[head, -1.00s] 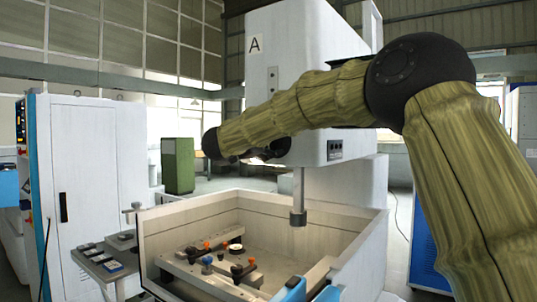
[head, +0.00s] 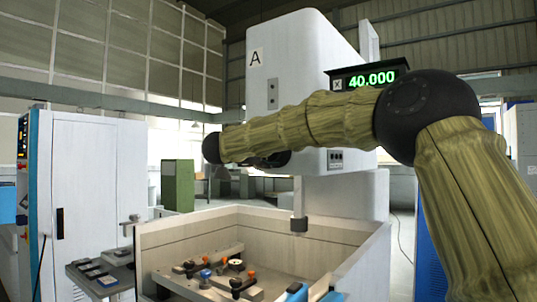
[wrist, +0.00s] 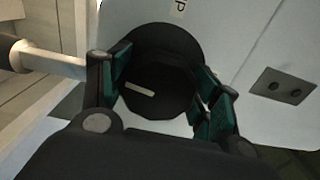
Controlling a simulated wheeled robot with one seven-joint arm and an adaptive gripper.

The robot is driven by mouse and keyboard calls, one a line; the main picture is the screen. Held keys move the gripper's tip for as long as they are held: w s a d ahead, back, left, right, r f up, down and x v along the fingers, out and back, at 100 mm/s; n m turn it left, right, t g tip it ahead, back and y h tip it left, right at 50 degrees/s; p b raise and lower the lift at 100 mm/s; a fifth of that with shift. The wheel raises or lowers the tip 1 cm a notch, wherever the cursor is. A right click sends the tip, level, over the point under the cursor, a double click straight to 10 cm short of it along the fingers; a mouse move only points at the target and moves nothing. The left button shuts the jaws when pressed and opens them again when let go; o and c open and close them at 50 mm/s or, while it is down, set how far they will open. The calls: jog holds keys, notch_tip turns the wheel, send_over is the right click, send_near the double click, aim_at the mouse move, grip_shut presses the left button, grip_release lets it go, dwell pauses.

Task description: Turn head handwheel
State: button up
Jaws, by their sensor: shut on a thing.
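The head handwheel (wrist: 165,72) is a dark round wheel with a pale bar mark on its face, on the white machine head (head: 290,80) marked A. In the wrist view my gripper (wrist: 162,75) has its green-padded fingers on either side of the wheel, shut on it. In the head view my forearm crosses in front of the machine head, and the wheel and gripper are mostly hidden in the dark area at its lower edge. A readout (head: 370,78) beside the head shows green digits, 40.000.
Below the head is an open work tank (head: 190,227) with clamps and small orange and blue knobs inside. A white cabinet (head: 85,180) and a side tray (head: 95,275) stand at left, with a green cabinet (head: 178,185) behind.

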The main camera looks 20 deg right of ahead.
jog(key=shift+f, duration=0.2)
jog(key=o, duration=1)
jog(key=shift+s+d+r, duration=0.1)
jog(key=v, duration=1.2)
